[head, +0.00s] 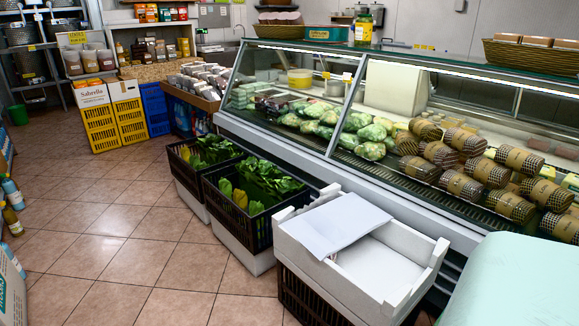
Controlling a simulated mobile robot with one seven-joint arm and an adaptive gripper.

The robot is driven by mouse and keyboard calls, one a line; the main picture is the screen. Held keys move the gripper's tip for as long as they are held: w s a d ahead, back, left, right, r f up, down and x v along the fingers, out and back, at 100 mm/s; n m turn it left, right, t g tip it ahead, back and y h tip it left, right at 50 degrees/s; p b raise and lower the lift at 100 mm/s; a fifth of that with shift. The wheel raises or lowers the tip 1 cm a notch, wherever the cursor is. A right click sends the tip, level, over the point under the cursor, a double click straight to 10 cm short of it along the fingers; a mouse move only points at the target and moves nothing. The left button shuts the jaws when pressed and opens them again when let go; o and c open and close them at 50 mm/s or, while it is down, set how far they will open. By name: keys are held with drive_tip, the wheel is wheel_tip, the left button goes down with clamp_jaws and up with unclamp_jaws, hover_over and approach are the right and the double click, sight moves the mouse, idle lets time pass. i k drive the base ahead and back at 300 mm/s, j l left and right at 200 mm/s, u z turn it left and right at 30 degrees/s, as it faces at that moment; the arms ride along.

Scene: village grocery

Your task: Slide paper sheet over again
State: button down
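The paper sheet (333,222) is white and flat. It lies across the left and back part of an open white foam box (417,281). Its left and front corner reaches the box's left rim. The right part of the box is uncovered, and its pale, bare inside shows. The box sits on a black crate (305,300) on the floor. My gripper is not in view.
Two black crates with green leafy vegetables (257,185) stand left of the foam box. A glass display counter (400,140) runs close behind. A smooth pale green shape (515,280) fills the lower right corner. The tiled floor (120,220) on the left is clear.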

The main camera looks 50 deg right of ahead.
sight(324, 230)
drive_tip(key=i+z, duration=0.35)
drive_tip(key=i+j+z, duration=0.1)
drive_tip(key=i+z, duration=0.25)
drive_tip(key=i+j+z, duration=0.15)
drive_tip(key=i+z, duration=0.2)
drive_tip(key=i+j+z, duration=0.15)
drive_tip(key=z, duration=0.25)
drive_tip(key=i+j+z, duration=0.25)
drive_tip(key=z, duration=0.15)
drive_tip(key=i+j+z, duration=0.5)
drive_tip(key=j+z, duration=0.15)
drive_tip(key=i+j+z, duration=0.1)
drive_tip(key=j+z, duration=0.2)
drive_tip(key=i+j+z, duration=0.1)
drive_tip(key=j+z, duration=0.35)
drive_tip(key=j, duration=0.5)
drive_tip(key=i, duration=0.05)
